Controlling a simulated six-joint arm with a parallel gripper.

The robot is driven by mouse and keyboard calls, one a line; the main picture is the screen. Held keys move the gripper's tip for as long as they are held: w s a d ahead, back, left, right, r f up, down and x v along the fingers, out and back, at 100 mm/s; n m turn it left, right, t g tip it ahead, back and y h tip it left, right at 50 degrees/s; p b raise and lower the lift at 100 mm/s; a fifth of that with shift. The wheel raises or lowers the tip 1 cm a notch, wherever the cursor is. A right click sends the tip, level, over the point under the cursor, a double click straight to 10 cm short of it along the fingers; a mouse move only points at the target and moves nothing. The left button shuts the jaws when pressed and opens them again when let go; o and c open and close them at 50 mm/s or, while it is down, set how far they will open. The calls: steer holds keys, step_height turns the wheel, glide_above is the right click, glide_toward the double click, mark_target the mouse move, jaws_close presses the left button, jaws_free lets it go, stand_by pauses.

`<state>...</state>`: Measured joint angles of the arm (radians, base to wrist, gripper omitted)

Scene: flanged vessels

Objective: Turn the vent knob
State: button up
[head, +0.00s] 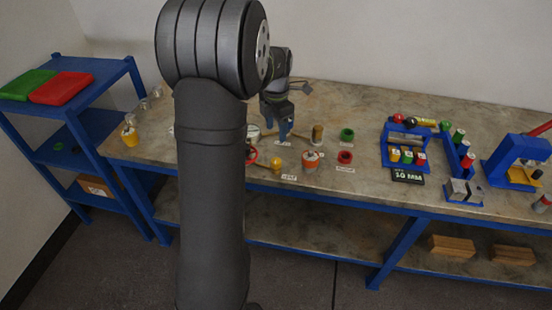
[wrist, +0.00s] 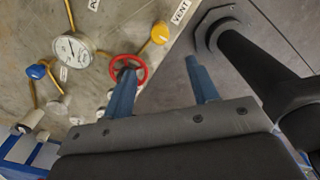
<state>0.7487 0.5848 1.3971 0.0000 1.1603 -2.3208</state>
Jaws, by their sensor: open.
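The vent knob (wrist: 160,32) is a round yellow knob beside a white VENT label (wrist: 180,11) in the wrist view. In the head view the yellow knob (head: 277,163) sits near the front edge of the bench, right of my arm. My gripper (wrist: 160,70) has two blue fingers spread apart with nothing between them. The knob lies beyond the fingertips in the wrist view, not between them. In the head view my gripper (head: 284,133) points down over the bench, behind the knob.
A red handwheel (wrist: 140,67) shows partly behind my left finger. A round gauge (wrist: 72,48) and a blue knob (wrist: 37,71) are further left. My arm hides part of the bench.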

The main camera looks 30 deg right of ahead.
mark_target(276, 161)
step_height(276, 161, down, 13)
steer(key=shift+f, duration=0.15)
steer(key=c, duration=1)
